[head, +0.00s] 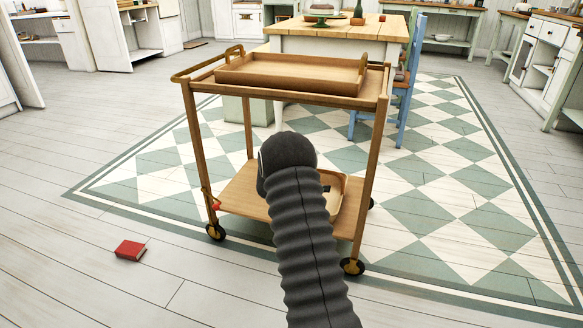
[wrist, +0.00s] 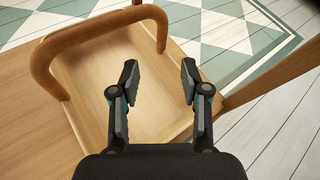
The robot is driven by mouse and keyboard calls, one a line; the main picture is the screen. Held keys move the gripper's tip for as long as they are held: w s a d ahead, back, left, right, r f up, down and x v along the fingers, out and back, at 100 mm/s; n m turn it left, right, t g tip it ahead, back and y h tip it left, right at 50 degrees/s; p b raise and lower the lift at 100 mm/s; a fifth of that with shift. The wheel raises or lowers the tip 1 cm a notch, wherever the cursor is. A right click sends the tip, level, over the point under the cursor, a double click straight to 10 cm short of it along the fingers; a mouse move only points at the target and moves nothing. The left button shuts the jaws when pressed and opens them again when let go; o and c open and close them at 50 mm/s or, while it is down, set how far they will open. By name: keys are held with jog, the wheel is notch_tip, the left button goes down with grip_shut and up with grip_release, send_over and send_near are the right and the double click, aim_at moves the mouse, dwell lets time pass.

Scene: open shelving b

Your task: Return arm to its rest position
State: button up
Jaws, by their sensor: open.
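My arm (head: 305,240) reaches forward from the bottom of the head view toward a wooden cart, and it hides my gripper there. In the wrist view my gripper (wrist: 160,85) is open, its two dark fingers apart with nothing between them. Below the fingers is a light wooden tray (wrist: 95,75) with a curved handle (wrist: 95,35). In the head view this tray (head: 338,200) sits on the cart's lower shelf (head: 243,190), partly behind my arm. I cannot tell whether the fingers touch the tray.
The cart's upper level (head: 205,80) holds another wooden tray (head: 290,72), above and close to my arm. Cart posts (head: 369,165) stand beside the arm. A red book (head: 130,250) lies on the floor at left. A table (head: 335,42) and blue chair (head: 402,95) stand behind.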

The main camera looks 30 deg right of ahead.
jog(key=s+a+r+m+y+p, duration=0.25)
jog(key=s+a+r+m, duration=0.25)
jog(key=s+a+r, duration=0.5)
jog(key=s+a+r+m+y+p, duration=0.3)
jog(key=a+r+m, duration=0.4)
jog(key=r, duration=0.7)
jog(key=s+a+r+m+t+y+p, duration=0.2)
jog(key=s+a+r+m+y, duration=0.2)
jog(key=s+a, duration=0.7)
jog(key=s+a+r+m+t+y+p, duration=0.2)
jog(key=s+a+r+m+t+y, duration=0.1)
jog(key=s+a, duration=0.9)
jog(key=shift+s+a+r+m+y, duration=0.2)
jog(key=shift+s+r+m+y, duration=0.15)
jog(key=shift+r+m+y, duration=0.3)
